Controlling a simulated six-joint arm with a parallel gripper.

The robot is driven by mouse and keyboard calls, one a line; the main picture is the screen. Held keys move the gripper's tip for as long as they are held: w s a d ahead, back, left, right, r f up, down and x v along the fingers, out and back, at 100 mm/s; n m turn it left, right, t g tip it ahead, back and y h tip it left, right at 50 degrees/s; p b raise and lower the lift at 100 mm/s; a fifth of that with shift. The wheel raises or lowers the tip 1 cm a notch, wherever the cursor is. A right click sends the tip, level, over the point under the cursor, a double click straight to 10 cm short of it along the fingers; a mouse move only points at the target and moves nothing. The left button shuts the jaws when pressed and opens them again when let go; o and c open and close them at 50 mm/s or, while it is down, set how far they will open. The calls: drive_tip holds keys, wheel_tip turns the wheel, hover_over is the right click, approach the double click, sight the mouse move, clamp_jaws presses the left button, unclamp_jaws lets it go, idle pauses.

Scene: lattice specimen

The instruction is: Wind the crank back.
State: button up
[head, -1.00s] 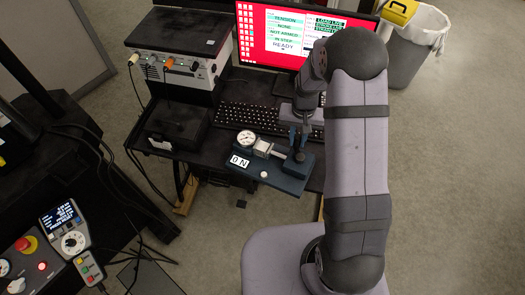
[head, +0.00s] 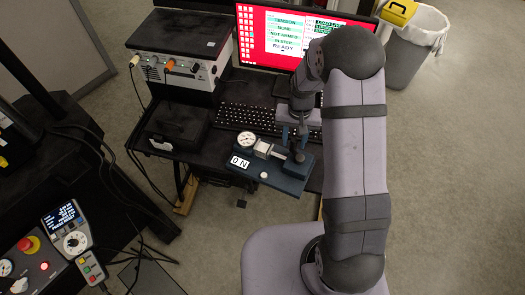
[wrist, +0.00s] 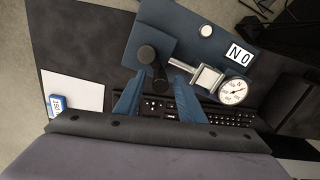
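The blue test fixture (head: 282,181) sits at the front edge of the dark desk. Its dark crank (head: 298,156) is at the right end, just below my gripper (head: 297,130) in the head view. In the wrist view the crank knob (wrist: 147,54) stands up on the fixture (wrist: 170,18), with a second dark round part close to the fingertips. My gripper (wrist: 157,82) shows two blue fingers spread apart, open, and I see nothing clamped. Whether they touch the crank I cannot tell.
A keyboard (head: 250,118) and a red-screened monitor (head: 262,50) are behind the fixture. A dark box (head: 175,125) stands left on the desk. A white card (wrist: 75,92) lies beside the fixture in the wrist view. A control box with a red button (head: 28,244) is lower left.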

drive_tip(key=shift+r+p, duration=1.5)
drive_tip(key=shift+r, duration=0.75)
